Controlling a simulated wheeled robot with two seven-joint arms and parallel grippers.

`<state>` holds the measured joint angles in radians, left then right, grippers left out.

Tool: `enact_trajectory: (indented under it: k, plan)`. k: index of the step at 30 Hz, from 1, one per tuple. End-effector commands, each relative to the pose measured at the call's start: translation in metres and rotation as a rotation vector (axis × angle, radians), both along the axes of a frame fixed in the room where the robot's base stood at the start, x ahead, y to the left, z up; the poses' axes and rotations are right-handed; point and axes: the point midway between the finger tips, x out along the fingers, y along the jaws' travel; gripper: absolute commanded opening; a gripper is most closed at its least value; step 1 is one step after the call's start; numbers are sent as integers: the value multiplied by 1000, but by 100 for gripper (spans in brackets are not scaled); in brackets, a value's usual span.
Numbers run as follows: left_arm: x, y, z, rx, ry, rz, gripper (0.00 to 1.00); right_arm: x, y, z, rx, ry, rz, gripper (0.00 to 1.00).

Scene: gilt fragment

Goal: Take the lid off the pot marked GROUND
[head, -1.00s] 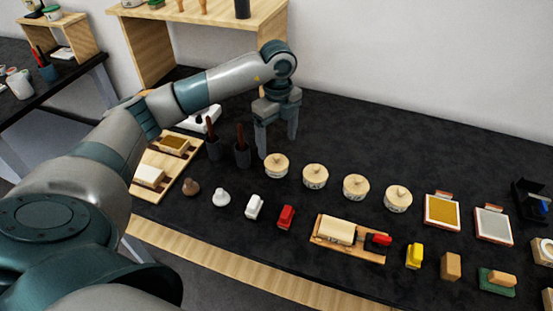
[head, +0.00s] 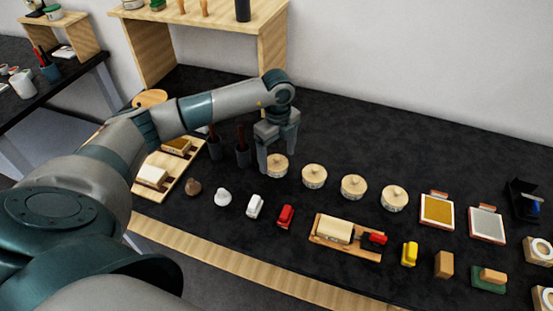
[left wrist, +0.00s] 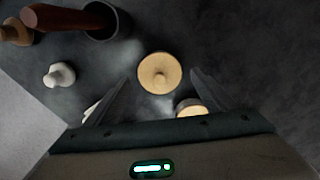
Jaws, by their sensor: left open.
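Several small round pots with pale wooden lids stand in a row: the leftmost pot (head: 277,167), the second pot (head: 314,176), the third pot (head: 353,187) and the rightmost pot (head: 394,198). Their markings are too small to read, so I cannot tell which says GROUND. My left gripper (head: 279,153) is open, pointing down at the leftmost pot, its fingers to either side of the lid. In the left wrist view the round knobbed lid (left wrist: 160,73) lies between the open fingers. Whether they touch it is unclear. My right gripper is not in view.
Two dark cups with brown handles (head: 242,152) stand close left of the gripper. A white stamp (head: 255,206), a red stamp (head: 286,215) and a wooden tray (head: 325,242) lie nearer the front. The black table (head: 400,140) is clear behind the pots.

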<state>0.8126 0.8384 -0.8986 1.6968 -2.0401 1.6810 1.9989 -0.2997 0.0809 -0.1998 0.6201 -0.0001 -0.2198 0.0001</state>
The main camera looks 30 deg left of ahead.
Motion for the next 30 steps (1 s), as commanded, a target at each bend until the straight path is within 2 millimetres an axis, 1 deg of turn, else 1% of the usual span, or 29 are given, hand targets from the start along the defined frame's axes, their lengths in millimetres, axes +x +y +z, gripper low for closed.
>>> enact_trajectory:
  k: [1,5,17,18,23,24,30]
  plan:
    - [-1,0,-3,-1,2,0,78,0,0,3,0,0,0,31]
    - [0,0,-9,-1,0,0,78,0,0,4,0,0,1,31]
    - [0,0,-9,0,-1,0,78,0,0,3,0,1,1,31]
    - [0,0,-9,0,-1,0,75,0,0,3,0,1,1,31]
    - [0,0,-9,0,-1,0,37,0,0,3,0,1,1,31]
    - [0,0,-9,0,0,0,34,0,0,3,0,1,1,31]
    - [0,0,-9,0,-1,0,34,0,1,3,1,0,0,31]
